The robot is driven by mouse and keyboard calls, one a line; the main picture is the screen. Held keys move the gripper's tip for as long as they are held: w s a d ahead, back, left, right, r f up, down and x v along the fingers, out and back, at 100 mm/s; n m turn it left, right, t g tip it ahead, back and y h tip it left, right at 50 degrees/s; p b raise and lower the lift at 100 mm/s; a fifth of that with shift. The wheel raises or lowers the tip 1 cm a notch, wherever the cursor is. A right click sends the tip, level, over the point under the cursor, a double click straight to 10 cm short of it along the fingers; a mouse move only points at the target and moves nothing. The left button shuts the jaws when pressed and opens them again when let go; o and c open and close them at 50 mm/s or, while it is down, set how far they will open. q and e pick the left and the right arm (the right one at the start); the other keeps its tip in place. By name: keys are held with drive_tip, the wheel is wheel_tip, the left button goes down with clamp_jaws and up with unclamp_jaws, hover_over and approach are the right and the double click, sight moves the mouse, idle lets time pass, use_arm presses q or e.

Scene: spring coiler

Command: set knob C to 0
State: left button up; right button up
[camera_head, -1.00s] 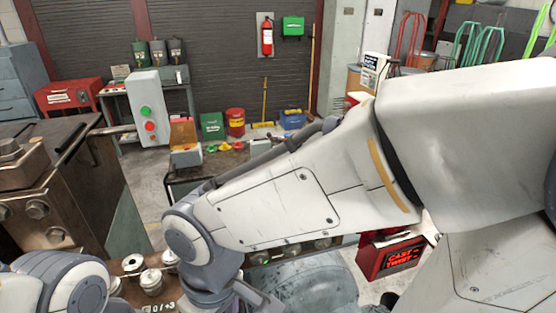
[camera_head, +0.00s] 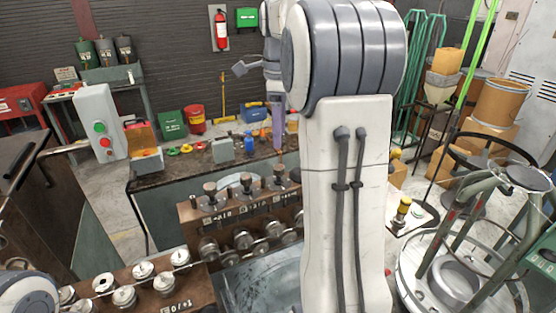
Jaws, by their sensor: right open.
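A brown panel (camera_head: 187,222) stands in the middle. Three upright dark knobs, a left one (camera_head: 210,193), a middle one (camera_head: 246,183) and a right one (camera_head: 279,174), rise from it over small white-marked labels. The letters are too small to read, so I cannot tell which is knob C. My right arm rises large in front, to the right of the knobs. My right gripper (camera_head: 241,68) is partly hidden behind that arm; a grey finger shows, well above the knobs in the picture. It is open, apart from them. My left gripper is out of view.
Metal rollers (camera_head: 241,240) line the panel front. More rollers (camera_head: 143,270) sit on a plate (camera_head: 196,282) at lower left. A dark bench (camera_head: 150,182) with small items lies behind. A wire reel stand (camera_head: 415,275) stands at right. My right arm hides the area right of the panel.

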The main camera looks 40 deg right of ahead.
sight(278, 166)
wheel_tip(278, 166, down, 9)
drive_tip(key=shift+a+p, duration=0.1)
drive_tip(key=shift+p, duration=0.45)
clamp_jaws()
